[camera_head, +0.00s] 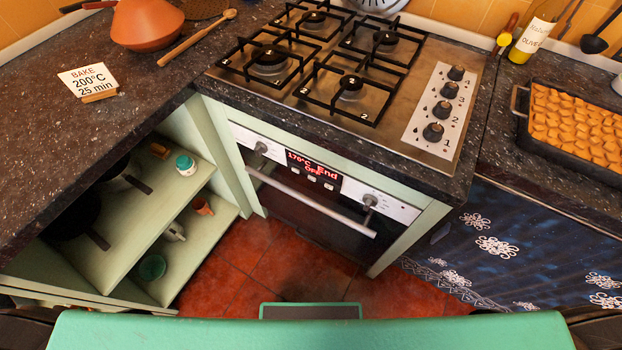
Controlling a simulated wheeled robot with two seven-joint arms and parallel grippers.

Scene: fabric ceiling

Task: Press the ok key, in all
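The oven (320,215) is built in under the hob, with a dark glass door and a metal bar handle (305,200). Its display (313,163) glows red and reads "170°C End OFF". Several small pale keys (312,175) sit in a row under the red text. Their labels are too small to read, so I cannot tell which is the ok key. An oven knob (261,148) is left of the display and another knob (370,200) is to the right. A card (88,80) on the left counter reads "BAKE 200°C 25 min". Neither of my grippers is in view.
A gas hob (400,110) with black grates and several knobs is above the oven. Open shelves (190,185) with pots and cups are at left. A tray (520,130) of orange-brown pieces and an oil bottle (535,40) stand at right. Tiled floor (235,275) lies before the oven.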

